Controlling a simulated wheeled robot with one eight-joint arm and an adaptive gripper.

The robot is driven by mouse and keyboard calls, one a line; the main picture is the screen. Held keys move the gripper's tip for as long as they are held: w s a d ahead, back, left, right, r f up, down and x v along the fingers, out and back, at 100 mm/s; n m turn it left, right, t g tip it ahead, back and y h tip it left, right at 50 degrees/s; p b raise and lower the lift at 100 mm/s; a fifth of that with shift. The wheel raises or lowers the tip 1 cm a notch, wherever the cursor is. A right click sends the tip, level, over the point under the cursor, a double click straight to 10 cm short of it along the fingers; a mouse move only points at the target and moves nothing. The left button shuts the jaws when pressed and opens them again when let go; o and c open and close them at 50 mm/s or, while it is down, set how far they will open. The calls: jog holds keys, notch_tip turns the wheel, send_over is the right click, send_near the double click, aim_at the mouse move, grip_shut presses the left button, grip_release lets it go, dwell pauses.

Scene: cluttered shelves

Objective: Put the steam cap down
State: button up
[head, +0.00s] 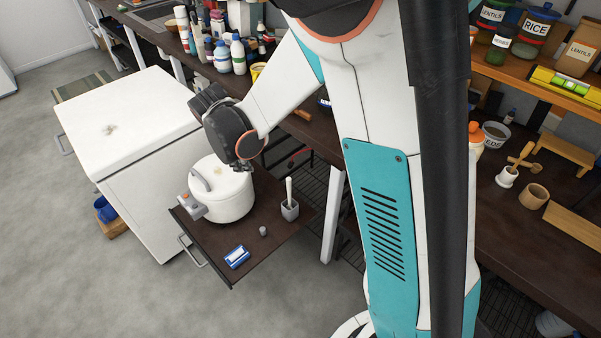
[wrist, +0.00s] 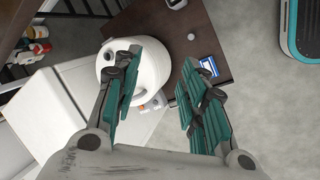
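A small grey cylinder (head: 263,230), which looks like the steam cap, stands on the dark pull-out board (head: 215,240). It also shows in the wrist view (wrist: 191,37), apart from my fingers. The white rice cooker (head: 228,195) stands on the same board, left of the cylinder, and shows in the wrist view (wrist: 150,60) beyond my left finger. My gripper (wrist: 163,62) is open with its teal fingers wide apart, and I see nothing held between them. In the head view the gripper is mostly hidden behind my wrist, above the cooker.
A blue and white box (head: 237,257) lies near the board's front edge. A grey holder with a white-handled tool (head: 290,211) stands at the board's right. A white cabinet (head: 125,110) is to the left. Bottles (head: 222,55) crowd the counter behind. Bare board lies around the cylinder.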

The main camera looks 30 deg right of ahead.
jog(key=s+d+r+m+t+y, duration=0.1)
jog(key=s+r+m, duration=0.5)
jog(key=s, duration=0.6)
jog(key=s+d+r+m+t+y, duration=0.1)
jog(key=s+d+r+m+t, duration=0.1)
jog(key=s+r+m, duration=0.4)
jog(key=s+d+r, duration=0.1)
jog(key=s+r, duration=0.2)
jog(key=s, duration=0.4)
jog(key=shift+d+m+t+y, duration=0.3)
jog(key=shift+m+t+y, duration=0.1)
jog(key=shift+c, duration=0.7)
